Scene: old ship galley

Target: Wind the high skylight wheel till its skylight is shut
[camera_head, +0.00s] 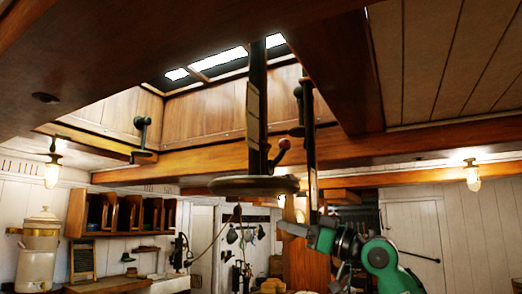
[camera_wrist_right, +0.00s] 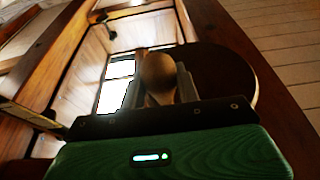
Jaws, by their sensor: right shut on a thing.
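The high skylight wheel (camera_head: 222,187) is a flat dark disc at the foot of a dark post (camera_head: 257,110) hanging from the skylight well. The skylight (camera_head: 221,62) shows bright panes above; I cannot tell how far it stands open. My right gripper (camera_head: 284,227) is just below the wheel's right side, reaching up. In the right wrist view, the right gripper (camera_wrist_right: 162,85) is shut on a rounded wooden knob (camera_wrist_right: 158,70), with the dark wheel (camera_wrist_right: 225,75) behind it. The knob is not clear in the head view. My left gripper is not in view.
Wooden beams (camera_head: 400,145) cross overhead. Lit lamps (camera_head: 472,175) hang nearby, and a wooden shelf rack (camera_head: 76,213) is on the left wall.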

